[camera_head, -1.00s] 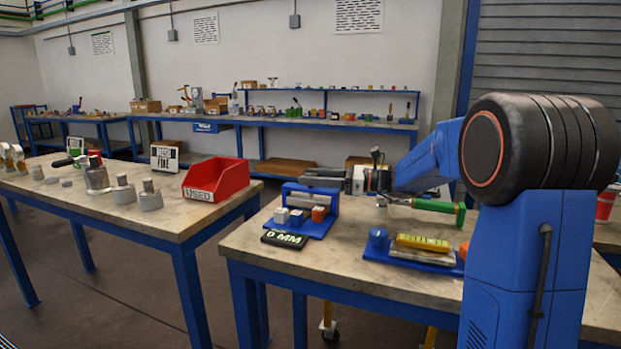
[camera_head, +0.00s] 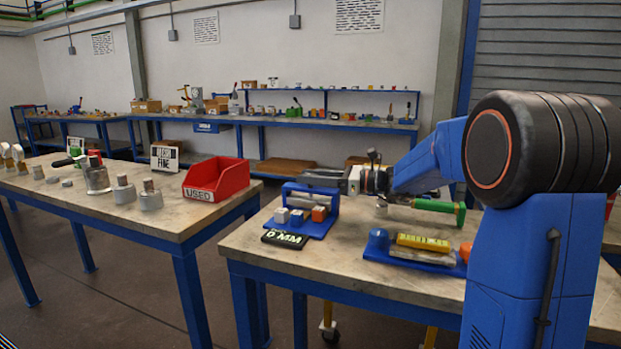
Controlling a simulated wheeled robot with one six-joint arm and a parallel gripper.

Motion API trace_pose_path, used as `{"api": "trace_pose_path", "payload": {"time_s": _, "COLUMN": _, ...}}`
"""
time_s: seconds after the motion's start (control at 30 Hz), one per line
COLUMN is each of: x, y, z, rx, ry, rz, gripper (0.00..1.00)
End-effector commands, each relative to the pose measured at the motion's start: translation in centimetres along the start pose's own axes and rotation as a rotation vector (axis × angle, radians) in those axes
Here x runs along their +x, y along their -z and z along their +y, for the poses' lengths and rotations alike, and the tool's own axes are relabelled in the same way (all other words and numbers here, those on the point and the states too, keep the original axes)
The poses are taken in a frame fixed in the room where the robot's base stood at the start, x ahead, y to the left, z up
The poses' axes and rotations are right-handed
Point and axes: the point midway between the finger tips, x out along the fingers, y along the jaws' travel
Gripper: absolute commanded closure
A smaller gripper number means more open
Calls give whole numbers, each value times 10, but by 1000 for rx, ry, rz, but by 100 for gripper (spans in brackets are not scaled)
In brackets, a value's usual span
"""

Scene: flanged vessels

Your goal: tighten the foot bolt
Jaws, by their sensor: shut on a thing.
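My gripper (camera_head: 324,178) is at the end of my blue arm, over the near table. Its dark jaws point left, just above a small blue stand (camera_head: 296,222). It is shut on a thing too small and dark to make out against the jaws. I cannot tell whether that thing touches the stand. I cannot pick out the foot bolt in this view. Several grey flanged vessels stand on the left table, among them one with a short stem (camera_head: 150,197).
A green-handled tool (camera_head: 437,206) lies right of the stand. A blue tray (camera_head: 380,252) holds a yellow block (camera_head: 423,242). A 0 MM display (camera_head: 285,239) lies at the front left. A red USED bin (camera_head: 217,180) is on the left table. A gap separates both tables.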

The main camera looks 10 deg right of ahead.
Motion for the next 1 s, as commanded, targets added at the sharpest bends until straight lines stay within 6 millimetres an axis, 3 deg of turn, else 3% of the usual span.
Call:
{"api": "trace_pose_path", "payload": {"time_s": 0.6, "x": 1, "y": 1, "z": 2, "rx": 2, "ry": 477, "rz": 1, "gripper": 89}}
{"api": "trace_pose_path", "payload": {"time_s": 1.0, "x": 0, "y": 0, "z": 1, "rx": 2, "ry": 670, "rz": 1, "gripper": 89}}
